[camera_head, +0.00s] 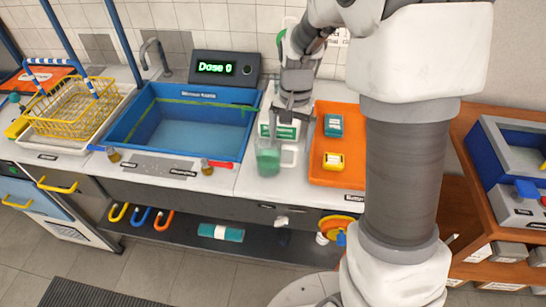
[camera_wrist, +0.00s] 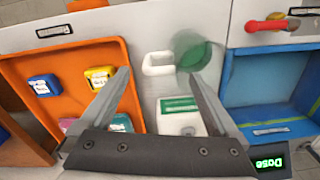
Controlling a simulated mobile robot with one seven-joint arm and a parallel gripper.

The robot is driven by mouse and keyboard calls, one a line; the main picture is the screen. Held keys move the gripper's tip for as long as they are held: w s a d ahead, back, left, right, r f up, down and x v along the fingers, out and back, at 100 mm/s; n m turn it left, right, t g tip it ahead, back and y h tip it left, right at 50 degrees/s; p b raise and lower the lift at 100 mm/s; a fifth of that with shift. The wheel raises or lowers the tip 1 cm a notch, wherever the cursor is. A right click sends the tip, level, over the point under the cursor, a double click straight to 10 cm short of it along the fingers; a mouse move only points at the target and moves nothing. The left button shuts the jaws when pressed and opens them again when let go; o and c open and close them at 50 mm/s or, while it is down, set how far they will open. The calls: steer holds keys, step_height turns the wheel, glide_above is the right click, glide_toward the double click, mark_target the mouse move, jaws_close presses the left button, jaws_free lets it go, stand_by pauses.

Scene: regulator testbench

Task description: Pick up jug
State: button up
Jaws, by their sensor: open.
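The jug (camera_head: 267,158) is a clear vessel with green liquid and a white handle on its right side. It stands upright on the white counter between the blue sink and the orange tray. In the wrist view the jug (camera_wrist: 194,56) shows beyond my fingertips, with its handle to the left. My gripper (camera_head: 293,102) is above and behind the jug in the head view. In the wrist view my gripper (camera_wrist: 160,76) is open, with nothing between its fingers and the handle just ahead of the tips.
A white container with a green label (camera_wrist: 181,106) stands close behind the jug. The blue sink (camera_head: 178,127) lies left. The counter's front edge is close to the jug.

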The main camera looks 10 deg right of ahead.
step_height(320, 180, down, 8)
steer(key=shift+r+b, duration=0.15)
steer(key=shift+b, duration=0.25)
jaws_close()
stand_by(0.5)
